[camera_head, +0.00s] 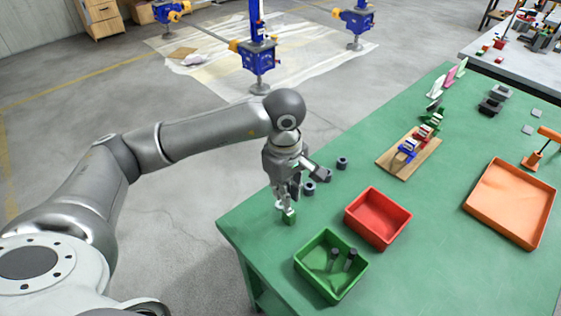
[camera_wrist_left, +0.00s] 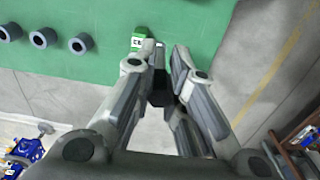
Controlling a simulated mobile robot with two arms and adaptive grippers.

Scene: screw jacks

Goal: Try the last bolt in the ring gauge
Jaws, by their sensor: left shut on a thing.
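My left gripper (camera_head: 287,203) is over the near left corner of the green table, pointing down. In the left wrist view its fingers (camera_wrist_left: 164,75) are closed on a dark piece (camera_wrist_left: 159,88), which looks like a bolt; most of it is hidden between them. A small green block with a white label (camera_wrist_left: 138,43) stands beside the fingertips, and it shows under the gripper in the head view (camera_head: 289,217). Whether this block is the ring gauge, and whether the bolt touches it, I cannot tell. Two dark bolts (camera_head: 351,257) stand in the green tray (camera_head: 318,293).
Several dark rings, one at the back (camera_head: 342,163), stand in a row behind the gripper. A red tray (camera_head: 378,202), an orange tray (camera_head: 545,220) and a wooden board (camera_head: 390,162) with small clamps lie to the right. The table's left edge is close to the gripper.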

